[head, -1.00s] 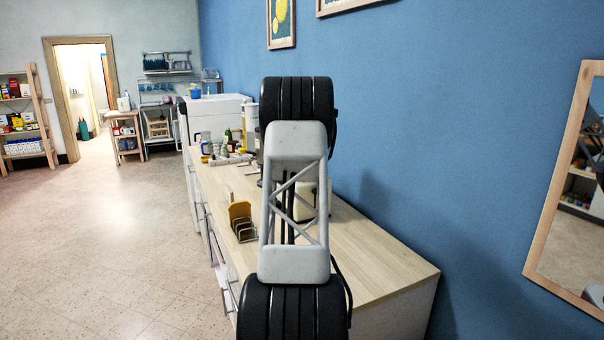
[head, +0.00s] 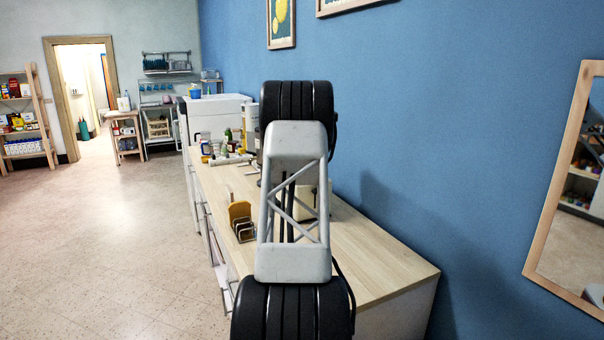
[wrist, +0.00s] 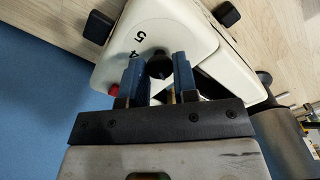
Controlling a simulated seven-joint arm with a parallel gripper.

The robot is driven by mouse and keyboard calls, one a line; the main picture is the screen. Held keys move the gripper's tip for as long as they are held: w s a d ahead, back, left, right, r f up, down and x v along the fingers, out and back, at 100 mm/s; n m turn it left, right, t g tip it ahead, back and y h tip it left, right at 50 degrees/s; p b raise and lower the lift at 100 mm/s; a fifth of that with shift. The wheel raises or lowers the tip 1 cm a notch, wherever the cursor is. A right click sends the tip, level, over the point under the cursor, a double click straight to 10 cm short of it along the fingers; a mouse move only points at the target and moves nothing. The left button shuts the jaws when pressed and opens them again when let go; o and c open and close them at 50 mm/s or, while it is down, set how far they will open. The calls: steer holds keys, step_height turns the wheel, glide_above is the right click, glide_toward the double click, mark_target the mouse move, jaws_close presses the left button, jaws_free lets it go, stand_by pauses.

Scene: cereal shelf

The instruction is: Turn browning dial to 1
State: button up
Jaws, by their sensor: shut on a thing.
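The cream toaster (wrist: 185,25) fills the middle of the wrist view, with the numbers 5 and 4 printed on its face. A dark round browning dial (wrist: 159,66) sits between the two blue fingers of my gripper (wrist: 158,62), which is shut on it. The other numbers and any dial pointer are hidden or too small to read. In the head view the toaster (head: 308,205) is mostly hidden behind my arm, and my gripper is out of sight there.
A red button (wrist: 113,90) is left of my fingers. In the head view, a toast rack (head: 243,228) stands left of my arm on the wooden counter (head: 375,265). Several bottles and jars (head: 228,147) stand farther back. A blue wall (head: 430,150) runs along the right.

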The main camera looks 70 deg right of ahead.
steer(key=n, duration=0.3)
steer(key=shift+n, duration=0.4)
steer(key=n, duration=0.4)
steer(key=shift+n, duration=0.3)
steer(key=o, duration=0.9)
steer(key=shift+r, duration=3.9)
